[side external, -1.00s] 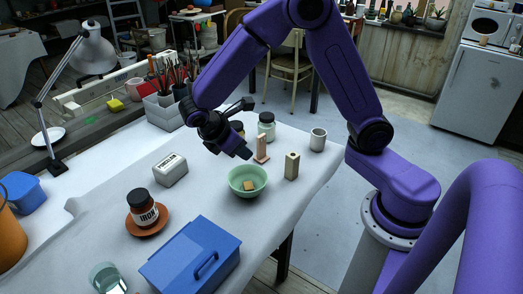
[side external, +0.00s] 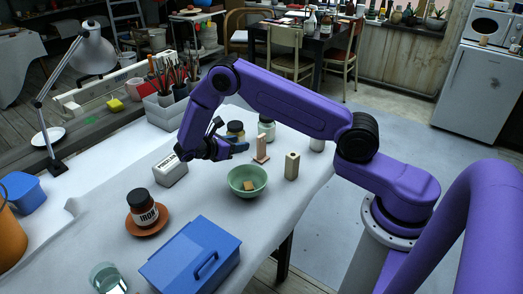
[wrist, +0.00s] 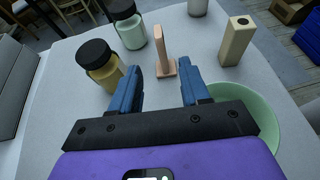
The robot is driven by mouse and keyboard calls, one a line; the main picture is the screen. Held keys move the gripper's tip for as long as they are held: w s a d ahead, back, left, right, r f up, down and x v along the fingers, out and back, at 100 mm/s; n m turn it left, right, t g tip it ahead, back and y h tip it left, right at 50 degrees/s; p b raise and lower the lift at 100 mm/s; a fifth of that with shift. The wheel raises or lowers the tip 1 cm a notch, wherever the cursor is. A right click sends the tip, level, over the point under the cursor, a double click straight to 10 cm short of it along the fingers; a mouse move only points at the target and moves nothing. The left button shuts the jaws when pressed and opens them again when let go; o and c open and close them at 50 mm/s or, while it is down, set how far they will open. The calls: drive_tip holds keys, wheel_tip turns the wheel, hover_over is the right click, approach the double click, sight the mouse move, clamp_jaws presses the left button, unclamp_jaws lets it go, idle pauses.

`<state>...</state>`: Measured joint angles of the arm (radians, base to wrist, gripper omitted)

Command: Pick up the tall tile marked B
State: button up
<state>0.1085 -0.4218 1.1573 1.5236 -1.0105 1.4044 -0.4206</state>
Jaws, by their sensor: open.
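A tall, thin pinkish tile (side external: 262,149) stands upright on a small foot beyond the green bowl. No letter B can be read on it. My gripper (side external: 238,146) is left of the tile, low over the table and pointing towards it. In the wrist view my gripper (wrist: 160,68) is open, its two blue fingers apart and empty. The tile (wrist: 160,45) shows ahead, in line with the gap between them. A beige square post (side external: 292,166) with a hole in its top stands right of the tile; it also shows in the wrist view (wrist: 237,42).
A green bowl (side external: 236,184) with a tan piece sits close to my gripper. A yellow jar (wrist: 100,65) and a pale green jar (wrist: 128,28) stand left of the tile. A white box (side external: 170,172), an IRON jar (side external: 144,212) and a blue toolbox (side external: 190,262) lie farther off.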

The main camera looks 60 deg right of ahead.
sight(261, 142)
drive_tip(key=x, duration=0.8)
drive_tip(key=shift+s+d, duration=0.1)
drive_tip(key=shift+d, duration=0.05)
drive_tip(key=shift+a+f+x, duration=0.1)
drive_tip(key=shift+f+x, duration=0.05)
drive_tip(key=shift+x, duration=0.7)
drive_tip(key=shift+a+f+x, duration=0.1)
drive_tip(key=shift+f+x, duration=0.1)
drive_tip(key=shift+x, duration=0.7)
drive_tip(key=shift+f+x, duration=0.15)
drive_tip(key=shift+x, duration=0.7)
clamp_jaws()
